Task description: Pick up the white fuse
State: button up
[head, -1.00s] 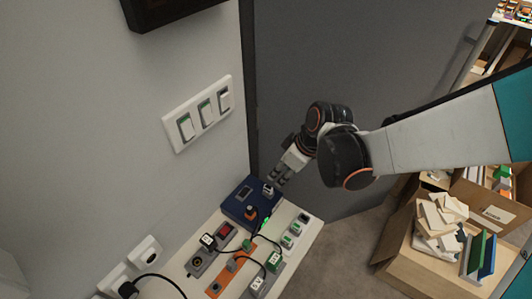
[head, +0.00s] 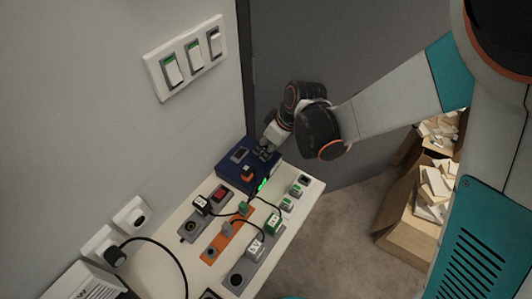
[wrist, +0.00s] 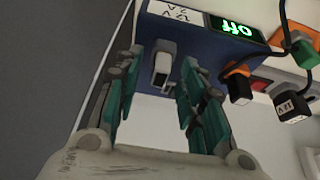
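The white fuse (wrist: 161,70), a small white block with a dark part at its top, sits at the face of a blue box (wrist: 205,45). In the wrist view it stands between the two green-padded fingers of my gripper (wrist: 160,62). The fingers are open, with a visible gap on each side of the fuse. In the head view my gripper (head: 266,150) is over the blue box (head: 237,178) and hides most of the fuse.
The white panel (head: 150,262) carries black plugs with cables, an orange strip (head: 212,250), a red switch (head: 222,192) and small grey units at right. A dark wall stands behind.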

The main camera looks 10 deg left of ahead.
grip_shut()
jog(key=shift+r, duration=0.1)
notch_tip(320, 180, up, 20)
jog(key=p, duration=1.3)
jog(key=shift+p, duration=0.4)
